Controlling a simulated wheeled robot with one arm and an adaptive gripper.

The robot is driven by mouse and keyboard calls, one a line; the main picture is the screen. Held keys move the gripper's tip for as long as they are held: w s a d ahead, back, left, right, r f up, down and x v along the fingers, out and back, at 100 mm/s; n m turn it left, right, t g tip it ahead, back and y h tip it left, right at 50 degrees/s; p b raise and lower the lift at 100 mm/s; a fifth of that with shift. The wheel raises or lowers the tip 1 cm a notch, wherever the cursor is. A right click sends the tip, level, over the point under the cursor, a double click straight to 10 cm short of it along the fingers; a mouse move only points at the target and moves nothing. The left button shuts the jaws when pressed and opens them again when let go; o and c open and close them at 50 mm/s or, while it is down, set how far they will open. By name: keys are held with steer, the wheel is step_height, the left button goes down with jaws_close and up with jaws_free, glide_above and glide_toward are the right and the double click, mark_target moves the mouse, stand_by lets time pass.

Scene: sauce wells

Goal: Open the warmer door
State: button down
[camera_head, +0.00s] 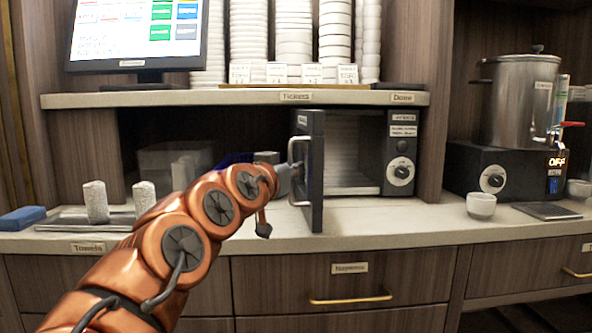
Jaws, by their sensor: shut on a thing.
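The warmer (402,160) is a dark box with a dial on its right panel, standing on the counter under the shelf. Its door (315,170) is hinged at the left and stands swung out toward me, seen nearly edge-on, so the lit metal interior (352,150) shows. The door's metal handle (299,150) is on the door's left-facing side. My gripper (288,176) is at that handle and shut on it. My copper arm comes up from the lower left, and the arm and handle partly hide the fingertips.
Right of the warmer, a small white cup (481,205) and a dark pad (546,211) lie on the counter near a steel pot (522,95). Rolled towels (96,202) and a blue block (22,218) sit at the left. The counter just right of the door is clear.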

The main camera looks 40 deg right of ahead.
steer(key=shift+w+a, duration=0.2)
steer(key=c, duration=1.2)
jaws_free()
steer(key=shift+r, duration=0.1)
